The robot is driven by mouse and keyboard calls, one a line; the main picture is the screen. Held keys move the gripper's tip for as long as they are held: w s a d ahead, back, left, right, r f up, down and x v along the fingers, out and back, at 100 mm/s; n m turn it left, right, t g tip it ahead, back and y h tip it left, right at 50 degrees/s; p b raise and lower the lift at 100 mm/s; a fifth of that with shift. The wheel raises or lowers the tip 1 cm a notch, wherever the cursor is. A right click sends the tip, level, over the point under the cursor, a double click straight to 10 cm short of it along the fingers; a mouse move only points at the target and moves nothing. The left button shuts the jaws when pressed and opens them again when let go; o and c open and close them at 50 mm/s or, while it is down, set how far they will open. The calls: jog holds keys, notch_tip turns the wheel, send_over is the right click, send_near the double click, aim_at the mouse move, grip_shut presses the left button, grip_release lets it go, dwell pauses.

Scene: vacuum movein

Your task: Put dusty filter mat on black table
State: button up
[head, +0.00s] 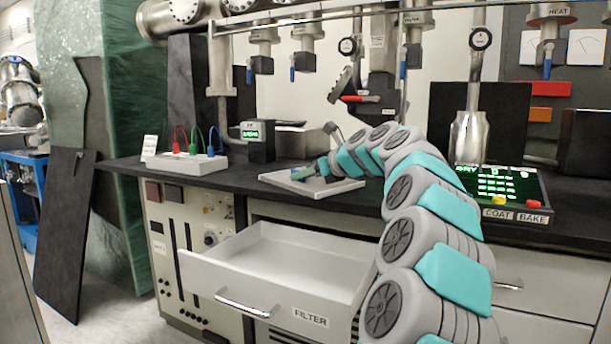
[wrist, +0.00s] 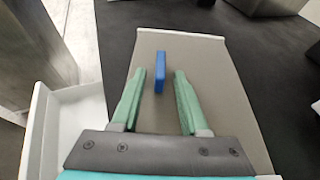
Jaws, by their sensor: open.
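The filter mat (head: 342,187) is a flat grey panel with a pale rim. It lies on the black table (head: 215,181), near the table's front edge; the wrist view shows the mat (wrist: 205,62) too. A blue upright tab (wrist: 160,66) stands on the mat. My gripper (wrist: 160,76) is open over the mat, with one green finger on each side of the tab and gaps visible between. In the head view my gripper (head: 308,172) is low over the mat and partly hides it. Dust on the mat cannot be made out.
The white FILTER drawer (head: 290,262) is pulled out and looks empty, below the table front. A switch box (head: 186,163) with red, green and blue cables stands left. A COAT and BAKE panel (head: 505,190) stands right. Metal pipes and valves hang above.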

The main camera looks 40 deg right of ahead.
jog(key=shift+s+r, duration=0.3)
jog(key=v, duration=1.1)
jog(key=shift+s+r, duration=0.1)
jog(key=shift+s, duration=0.05)
